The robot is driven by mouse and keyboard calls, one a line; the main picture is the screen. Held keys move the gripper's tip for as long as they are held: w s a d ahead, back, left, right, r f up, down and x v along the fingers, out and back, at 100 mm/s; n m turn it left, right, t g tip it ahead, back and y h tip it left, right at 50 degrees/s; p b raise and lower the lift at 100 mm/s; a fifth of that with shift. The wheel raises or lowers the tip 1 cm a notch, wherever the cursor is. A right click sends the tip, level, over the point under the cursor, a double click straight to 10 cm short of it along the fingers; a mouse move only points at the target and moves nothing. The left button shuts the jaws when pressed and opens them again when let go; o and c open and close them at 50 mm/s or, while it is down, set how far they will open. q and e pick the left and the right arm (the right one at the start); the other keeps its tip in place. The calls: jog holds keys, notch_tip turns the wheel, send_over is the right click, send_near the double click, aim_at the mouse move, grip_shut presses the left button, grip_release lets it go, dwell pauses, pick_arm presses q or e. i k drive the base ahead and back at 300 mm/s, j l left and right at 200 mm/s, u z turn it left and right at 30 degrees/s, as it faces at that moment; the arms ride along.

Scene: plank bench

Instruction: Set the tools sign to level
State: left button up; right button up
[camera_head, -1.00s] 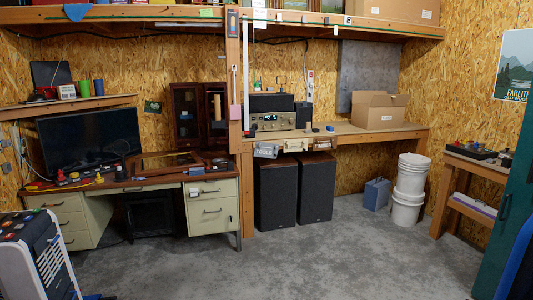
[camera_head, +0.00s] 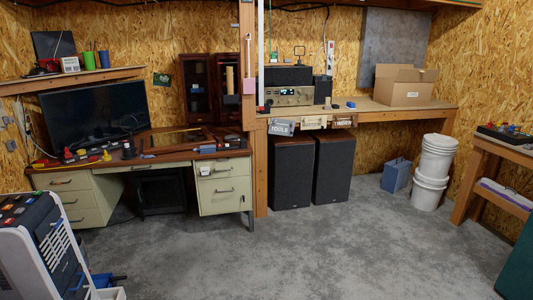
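The tools sign (camera_head: 281,127) is a small grey plate with dark lettering. It hangs at the front edge of the plank bench (camera_head: 420,111), near the wooden post and leftmost in a row of signs. It looks slightly tilted, but it is too small to tell the exact angle. A pale wooden sign (camera_head: 314,122) and a sign that seems to read "TINDER" (camera_head: 343,122) hang to its right. Neither of my grippers is in view.
Two dark speakers (camera_head: 291,174) stand under the bench. White buckets (camera_head: 432,172) and a blue case (camera_head: 396,176) are to the right. A desk (camera_head: 222,192) is on the left, a white slatted cart (camera_head: 38,235) at the lower left. The middle floor is clear.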

aim_at(284, 128)
jog(key=i, duration=4.2)
